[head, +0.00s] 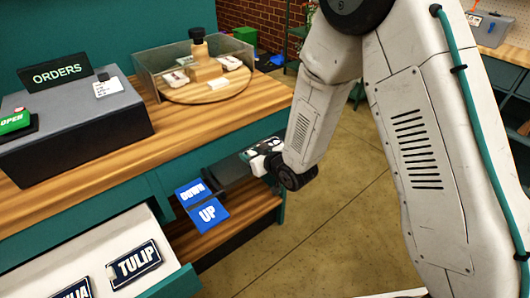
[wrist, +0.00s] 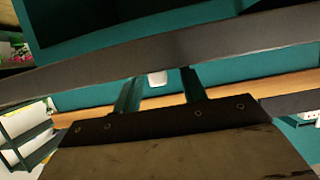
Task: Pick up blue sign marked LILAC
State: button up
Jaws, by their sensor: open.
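No sign that reads LILAC can be made out in either view. The open white drawer (head: 160,235) at the lower left of the head view holds dark blue signs: one reads TULIP (head: 135,265), and another (head: 75,290) is cut off by the frame edge, showing only its last letters. My gripper (head: 218,178) is beyond the drawer, low beside the counter front, pointing left. In the wrist view its two fingers (wrist: 160,92) stand apart with nothing held between them. A brighter blue DOWN panel (head: 193,192) and UP panel (head: 208,215) show close to the fingertips; contact cannot be told.
The wooden counter (head: 185,120) carries a grey box with an ORDERS sign (head: 56,73) and a round wooden board (head: 207,92) behind a clear guard. A lower wooden shelf (head: 250,207) lies below my gripper. Open floor (head: 330,220) is to the right.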

jog(key=shift+w+a+f, duration=0.1)
jog(key=shift+w+a, duration=0.1)
jog(key=shift+w, duration=0.1)
grip_shut()
